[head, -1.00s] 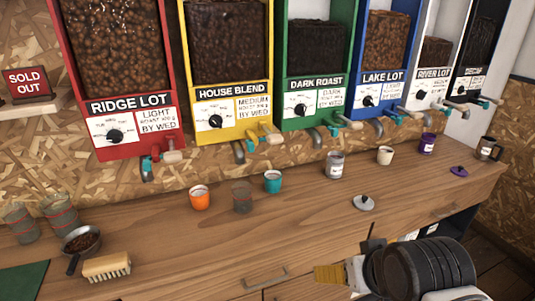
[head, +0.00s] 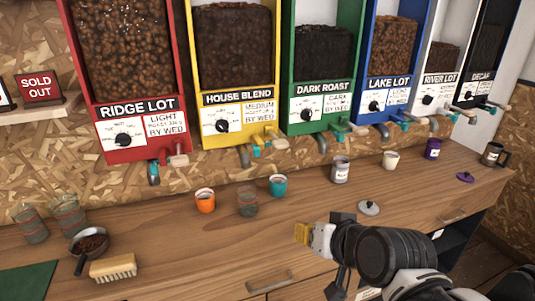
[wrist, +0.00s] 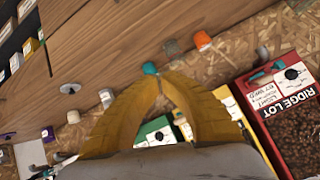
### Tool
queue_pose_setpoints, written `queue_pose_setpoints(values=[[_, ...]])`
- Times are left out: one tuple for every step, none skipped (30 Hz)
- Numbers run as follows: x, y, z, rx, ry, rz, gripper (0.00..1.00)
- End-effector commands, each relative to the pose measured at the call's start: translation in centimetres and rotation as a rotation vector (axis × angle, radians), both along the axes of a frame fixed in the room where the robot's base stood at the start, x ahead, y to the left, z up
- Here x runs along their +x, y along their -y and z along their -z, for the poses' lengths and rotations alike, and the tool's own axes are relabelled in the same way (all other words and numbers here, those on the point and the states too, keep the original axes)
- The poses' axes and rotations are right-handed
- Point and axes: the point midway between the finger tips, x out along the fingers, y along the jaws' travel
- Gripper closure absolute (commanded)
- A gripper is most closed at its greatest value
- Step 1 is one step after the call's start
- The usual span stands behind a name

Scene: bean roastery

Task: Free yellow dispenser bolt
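The yellow House Blend dispenser (head: 236,101) hangs on the wall between the red and green ones, filled with dark beans. At its bottom right is a bolt or lever (head: 262,139) with a yellowish handle and teal parts, beside a grey spout. I cannot tell how the bolt is seated. My gripper (head: 302,233) is over the counter's front, below and right of the yellow dispenser, well apart from it. In the wrist view its yellow fingers (wrist: 162,80) meet at the tips with nothing between them. There the right finger partly covers the yellow dispenser (wrist: 229,101).
The red dispenser (head: 140,118) and green dispenser (head: 306,102) flank the yellow one. Below stand an orange cup (head: 205,203), a glass (head: 247,203) and a teal cup (head: 278,187). A brush (head: 113,268) and a pan of beans (head: 90,245) lie at left. The counter's middle front is clear.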

Motion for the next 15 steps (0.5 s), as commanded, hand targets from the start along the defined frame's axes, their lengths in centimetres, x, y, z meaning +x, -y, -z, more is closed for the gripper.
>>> queue_pose_setpoints(values=[[2.1, -2.1, -1.9, 0.083, 0.061, -0.006, 1.0], [3.2, -3.2, -2.8, 0.137, 0.097, -0.003, 1.0], [4.5, -4.6, -4.1, 0.209, 0.143, 0.002, 1.0], [5.4, -5.4, -5.1, 0.263, 0.177, 0.01, 1.0], [6.3, -6.3, -5.9, 0.318, 0.208, 0.019, 1.0], [7.4, -7.2, -7.0, 0.389, 0.246, 0.036, 1.0], [8.1, -7.7, -7.8, 0.443, 0.274, 0.051, 1.0], [8.8, -8.3, -8.5, 0.498, 0.298, 0.068, 1.0], [9.7, -8.8, -9.3, 0.568, 0.33, 0.095, 1.0], [10.3, -9.1, -9.8, 0.62, 0.349, 0.117, 1.0], [10.9, -9.3, -10.2, 0.673, 0.369, 0.142, 1.0], [11.6, -9.5, -10.6, 0.741, 0.39, 0.178, 1.0], [12.1, -9.5, -10.8, 0.791, 0.404, 0.208, 1.0], [12.5, -9.5, -10.8, 0.839, 0.415, 0.24, 1.0], [13.0, -9.4, -10.7, 0.901, 0.427, 0.285, 1.0]])
